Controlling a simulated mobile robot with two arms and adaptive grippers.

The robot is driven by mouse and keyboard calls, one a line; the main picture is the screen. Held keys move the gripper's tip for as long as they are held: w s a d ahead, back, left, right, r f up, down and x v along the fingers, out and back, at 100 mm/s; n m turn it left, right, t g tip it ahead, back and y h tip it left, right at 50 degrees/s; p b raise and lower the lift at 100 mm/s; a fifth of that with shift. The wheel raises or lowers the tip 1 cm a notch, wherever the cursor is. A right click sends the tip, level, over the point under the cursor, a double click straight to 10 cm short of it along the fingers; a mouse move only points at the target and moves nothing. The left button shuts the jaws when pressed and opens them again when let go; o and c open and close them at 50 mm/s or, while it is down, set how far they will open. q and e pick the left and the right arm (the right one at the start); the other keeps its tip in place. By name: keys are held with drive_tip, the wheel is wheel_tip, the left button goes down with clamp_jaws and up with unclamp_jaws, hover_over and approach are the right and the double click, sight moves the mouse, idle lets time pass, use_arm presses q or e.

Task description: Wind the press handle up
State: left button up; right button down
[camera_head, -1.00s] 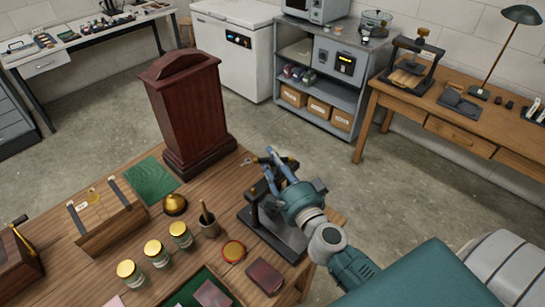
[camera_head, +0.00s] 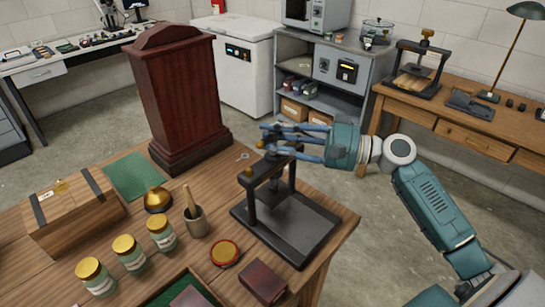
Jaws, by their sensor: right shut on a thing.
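The black press (camera_head: 287,222) stands upright on the near wooden table, close to its right edge. It has a flat base, two posts and a crossbar with a brass-coloured end. The press handle (camera_head: 260,144) is at the top of the press, with a small brass end showing. My right gripper (camera_head: 277,141) reaches in from the right, its blue fingers level and shut around the handle. The fingers hide most of the handle and part of the screw below. My left gripper is not in view.
A dark red wooden case (camera_head: 178,95) stands tall just left of the press. A mortar with pestle (camera_head: 196,222), a red-rimmed round tin (camera_head: 224,253) and a dark red box (camera_head: 263,283) sit nearby. A second press (camera_head: 414,85) is on the far desk (camera_head: 460,140).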

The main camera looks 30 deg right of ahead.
drive_tip(key=shift+f+n+g+y+b, duration=0.2)
drive_tip(key=shift+n+g+y+b, duration=0.25)
drive_tip(key=shift+g+b, duration=0.2)
drive_tip(key=shift+f+n+g+y+b, duration=0.2)
drive_tip(key=shift+n+g+y+b, duration=0.15)
drive_tip(key=shift+n+g+b, duration=0.25)
drive_tip(key=shift+a, duration=0.1)
drive_tip(key=c, duration=1.4)
unclamp_jaws()
drive_tip(key=shift+c, duration=0.2)
drive_tip(key=shift+o, duration=0.8)
drive_tip(key=shift+r, duration=0.2)
drive_tip(key=v, duration=1.2)
drive_tip(key=shift+w, duration=0.1)
